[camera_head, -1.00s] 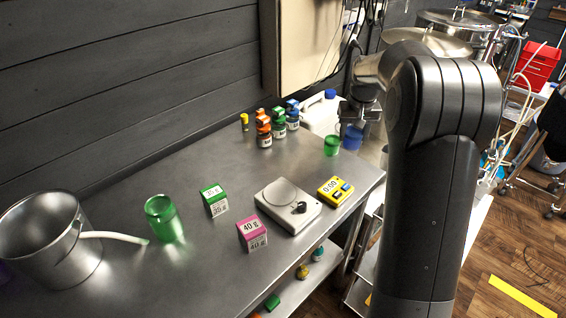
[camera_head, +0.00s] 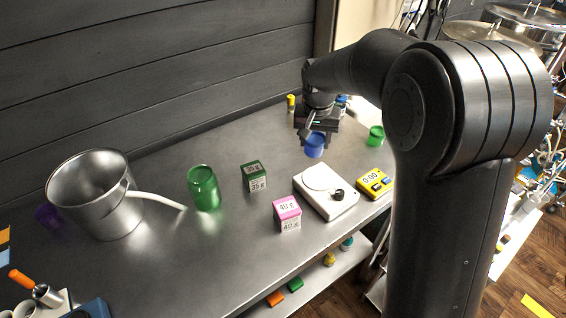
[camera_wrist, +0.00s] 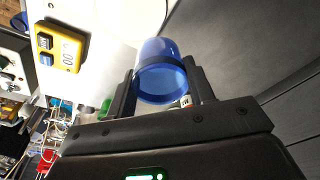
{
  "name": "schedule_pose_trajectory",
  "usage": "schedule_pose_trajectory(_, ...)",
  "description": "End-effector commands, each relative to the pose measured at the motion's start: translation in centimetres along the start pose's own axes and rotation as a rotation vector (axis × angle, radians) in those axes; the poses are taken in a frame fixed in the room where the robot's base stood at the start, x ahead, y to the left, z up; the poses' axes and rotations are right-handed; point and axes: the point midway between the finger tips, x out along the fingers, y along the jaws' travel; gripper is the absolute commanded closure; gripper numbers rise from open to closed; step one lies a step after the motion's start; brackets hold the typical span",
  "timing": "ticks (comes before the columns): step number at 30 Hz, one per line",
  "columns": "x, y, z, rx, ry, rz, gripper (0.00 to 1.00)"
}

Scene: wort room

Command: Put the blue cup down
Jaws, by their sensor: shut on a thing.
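The blue cup (camera_head: 314,146) is in my gripper (camera_head: 308,132), above the rear part of the steel bench in the head view. In the wrist view the translucent blue cup (camera_wrist: 161,73) sits between the two dark fingers of my gripper (camera_wrist: 162,88), which is shut on it. The cup's underside and any gap to the bench cannot be judged clearly.
The steel bench (camera_head: 160,262) holds a white scale (camera_head: 326,196), a yellow timer (camera_head: 374,183), a pink box (camera_head: 287,212), a green box (camera_head: 254,176), a green jar (camera_head: 204,190), a metal bucket (camera_head: 95,205) and a green cup (camera_head: 376,135). Bare steel lies between the green box and the wall.

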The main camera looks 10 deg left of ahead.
Motion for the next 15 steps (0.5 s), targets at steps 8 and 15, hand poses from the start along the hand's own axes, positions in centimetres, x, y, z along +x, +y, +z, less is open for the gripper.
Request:
schedule_pose_trajectory(8, 4.0, -6.4, -0.2, -0.006, -0.002, 0.001, 0.74)
schedule_pose_trajectory(15, 5.6, -8.8, -0.3, -0.001, -0.001, 0.000, 0.74)
